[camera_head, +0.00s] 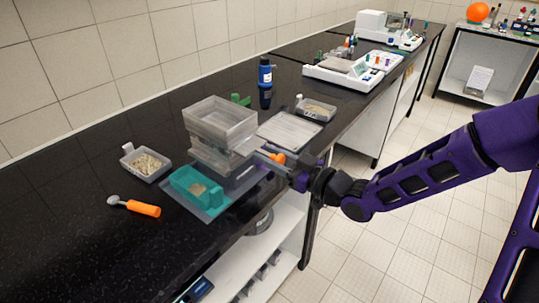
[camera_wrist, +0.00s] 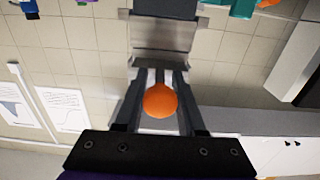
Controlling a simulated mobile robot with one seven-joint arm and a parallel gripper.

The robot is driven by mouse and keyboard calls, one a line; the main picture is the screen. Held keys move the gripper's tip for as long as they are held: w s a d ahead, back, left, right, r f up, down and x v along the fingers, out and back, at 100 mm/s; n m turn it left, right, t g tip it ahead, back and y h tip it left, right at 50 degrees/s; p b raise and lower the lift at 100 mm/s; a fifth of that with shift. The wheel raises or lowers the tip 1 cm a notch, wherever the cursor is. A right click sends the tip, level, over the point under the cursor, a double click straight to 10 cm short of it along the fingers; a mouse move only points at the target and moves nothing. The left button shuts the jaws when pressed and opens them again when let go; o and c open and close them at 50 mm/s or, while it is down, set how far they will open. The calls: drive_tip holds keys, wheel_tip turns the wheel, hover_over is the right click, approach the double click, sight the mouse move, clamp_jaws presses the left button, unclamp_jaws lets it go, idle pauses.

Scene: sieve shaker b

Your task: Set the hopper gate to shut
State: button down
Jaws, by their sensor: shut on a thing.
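The hopper (camera_head: 218,118) is a clear grey box stacked on the sieve shaker on the black bench. An orange knob (camera_head: 278,158) stands at its right side, at the end of what looks like the gate. In the wrist view the orange knob (camera_wrist: 160,101) sits between the two dark fingers of my gripper (camera_wrist: 160,82), which are shut on it. A grey plate (camera_wrist: 162,38) lies beyond the knob in that view. In the head view my gripper (camera_head: 279,166) reaches the knob from the right. How far the gate is slid out is unclear.
A teal tray (camera_head: 183,181) sits in front of the shaker. A clear tray of grains (camera_head: 146,163) and an orange-handled scoop (camera_head: 143,208) lie to the left. A flat grey plate (camera_head: 290,131), another small tray (camera_head: 316,109) and a blue bottle (camera_head: 265,72) stand behind.

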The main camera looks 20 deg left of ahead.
drive_tip(key=shift+b+x, duration=0.4)
drive_tip(key=shift+x, duration=1)
drive_tip(key=c, duration=0.5)
unclamp_jaws()
drive_tip(key=shift+s+d, duration=0.1)
drive_tip(key=shift+d, duration=0.05)
drive_tip(key=p+v, duration=0.1)
drive_tip(key=v, duration=1.6)
drive_tip(key=shift+d, duration=0.1)
